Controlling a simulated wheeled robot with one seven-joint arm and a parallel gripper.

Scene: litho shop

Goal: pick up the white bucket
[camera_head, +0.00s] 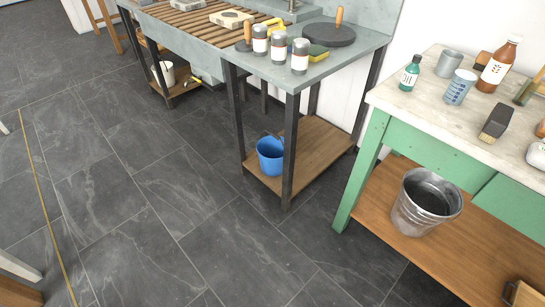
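A small white bucket (164,75) stands at the far upper left, on the low wooden shelf (182,88) under the sink bench. It looks upright, and a bench leg stands close beside it. A blue bucket (270,155) with a raised handle stands on the lower shelf of the grey-topped table, nearer to me. A metal bucket (425,203) stands on the lower shelf of the green table at the right. My gripper is not in view.
The grey-topped table (345,57) holds several cans and a dark round slab. The green table (384,98) holds bottles, cups and a brush. The dark tiled floor (150,190) is clear at the centre and left. A wooden stool (104,22) stands at the top left.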

